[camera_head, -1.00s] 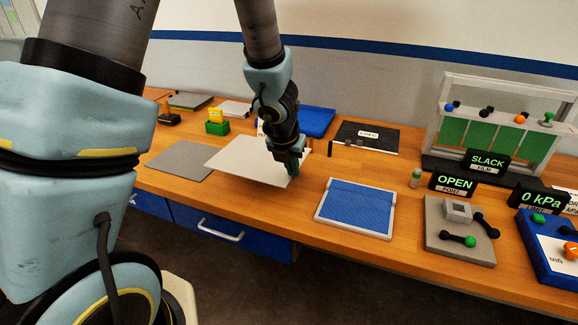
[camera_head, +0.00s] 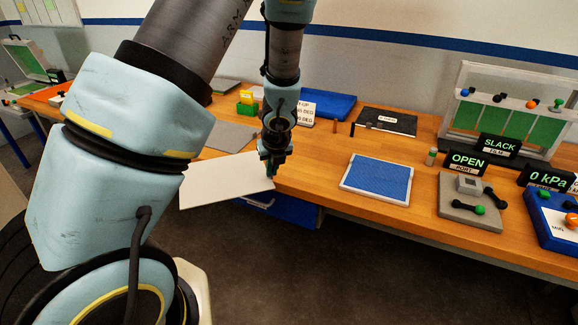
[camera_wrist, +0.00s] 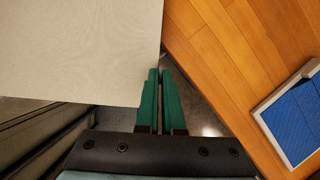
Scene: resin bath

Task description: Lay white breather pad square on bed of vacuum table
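The white breather pad (camera_head: 222,183) is a pale flat sheet, held level or nearly so. Part of it sticks out past the front edge of the bench. My gripper (camera_head: 270,172) is at the pad's right end, its green fingers pointing down. In the wrist view the pad (camera_wrist: 75,50) fills the upper left, and my gripper's fingers (camera_wrist: 160,75) are close together at its right edge. The exact grip line is hidden. A blue textured bed in a pale frame, which looks like the vacuum table (camera_head: 378,180), lies bare to the right; its corner shows in the wrist view (camera_wrist: 298,110).
A grey sheet (camera_head: 232,136) lies behind the pad. Two small upright posts (camera_head: 352,130) stand behind the blue bed. A small bottle (camera_head: 431,157), a grey block with handles (camera_head: 470,205) and display signs (camera_head: 465,162) stand to its right. Bench between gripper and bed is clear.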

